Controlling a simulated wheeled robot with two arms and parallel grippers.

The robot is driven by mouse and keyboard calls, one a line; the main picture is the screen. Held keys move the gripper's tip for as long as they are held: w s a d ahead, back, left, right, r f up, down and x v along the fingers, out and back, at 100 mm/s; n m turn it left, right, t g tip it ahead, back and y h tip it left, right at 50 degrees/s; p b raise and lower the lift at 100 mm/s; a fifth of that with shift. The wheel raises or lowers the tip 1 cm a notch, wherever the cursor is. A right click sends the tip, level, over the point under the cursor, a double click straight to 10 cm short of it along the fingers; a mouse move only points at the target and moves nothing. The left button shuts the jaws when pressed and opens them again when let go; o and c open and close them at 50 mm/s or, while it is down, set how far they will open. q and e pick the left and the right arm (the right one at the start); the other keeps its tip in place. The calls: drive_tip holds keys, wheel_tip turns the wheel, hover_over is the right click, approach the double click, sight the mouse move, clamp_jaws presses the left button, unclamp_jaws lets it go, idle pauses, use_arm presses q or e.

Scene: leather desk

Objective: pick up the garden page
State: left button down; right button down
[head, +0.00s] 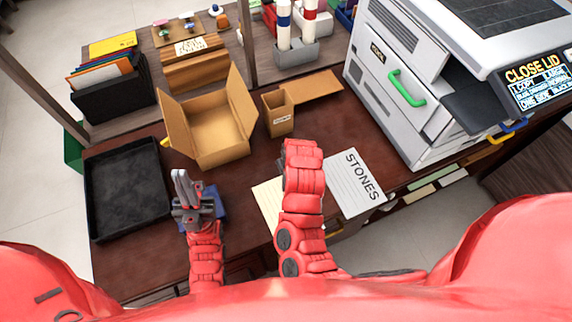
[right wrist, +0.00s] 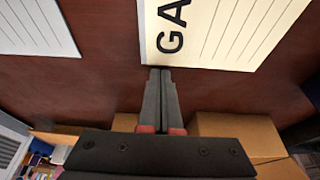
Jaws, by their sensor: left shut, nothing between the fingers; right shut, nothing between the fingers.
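The garden page is a cream lined sheet with the black letters "GA" showing, at the top of the right wrist view (right wrist: 225,30). In the head view the cream page (head: 266,200) lies on the desk, partly hidden by my right arm. My right gripper (right wrist: 160,72) is shut and empty, its fingertips close to the page's edge in the picture; I cannot tell whether they touch it. In the head view my right arm hides that gripper. My left gripper (head: 181,178) is shut and empty, left of the page, above a blue object (head: 214,203).
A black tray (head: 128,188) is at the left. An open cardboard box (head: 213,130) and a small brown holder (head: 279,115) stand behind. A large printer (head: 400,75) stands at the right.

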drive_tip(key=shift+s+d, duration=0.2)
drive_tip(key=shift+s, duration=0.35)
drive_tip(key=shift+s+d, duration=0.15)
drive_tip(key=shift+s, duration=0.35)
drive_tip(key=shift+w, duration=0.15)
